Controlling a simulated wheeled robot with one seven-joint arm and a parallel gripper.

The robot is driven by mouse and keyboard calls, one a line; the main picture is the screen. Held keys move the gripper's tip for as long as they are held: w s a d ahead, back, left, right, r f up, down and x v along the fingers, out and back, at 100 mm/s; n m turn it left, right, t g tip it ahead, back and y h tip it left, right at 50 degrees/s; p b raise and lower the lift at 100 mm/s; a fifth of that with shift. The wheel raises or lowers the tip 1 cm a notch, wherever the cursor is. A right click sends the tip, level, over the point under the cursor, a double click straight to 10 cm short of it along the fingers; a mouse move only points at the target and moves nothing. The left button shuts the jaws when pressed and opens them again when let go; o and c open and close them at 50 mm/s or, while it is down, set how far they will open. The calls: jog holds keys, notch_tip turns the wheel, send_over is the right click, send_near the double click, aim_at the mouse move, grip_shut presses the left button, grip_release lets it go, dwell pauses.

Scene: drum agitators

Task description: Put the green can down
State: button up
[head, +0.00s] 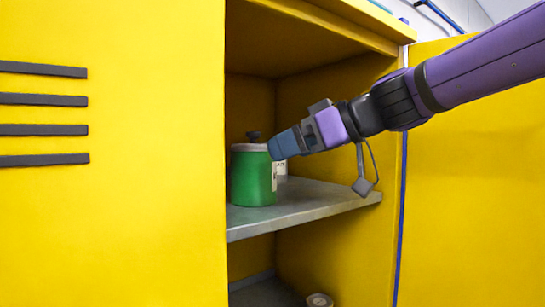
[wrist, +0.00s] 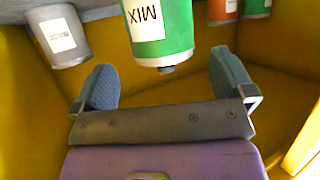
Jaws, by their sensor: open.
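The green can (head: 252,182) stands upright on the grey shelf (head: 320,205) inside the yellow cabinet, with a pale lid and dark knob on top. In the wrist view the green can (wrist: 160,38) appears upside down, with a white "MIX" label. My gripper (head: 284,146) is at the can's upper right side in the head view. In the wrist view my gripper (wrist: 162,72) is open, its two blue-grey fingers wide apart on either side of the knob end. There is clear space between the fingers and the can, and nothing is held.
In the wrist view a grey can (wrist: 60,38) with a white label stands to the left. An orange can (wrist: 222,10) and another green can (wrist: 257,8) show at the upper right. The yellow cabinet door (head: 470,180) stands open on the right. A roll-like object (head: 319,299) sits lower down.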

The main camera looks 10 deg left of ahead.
jog(key=shift+v, duration=2.65)
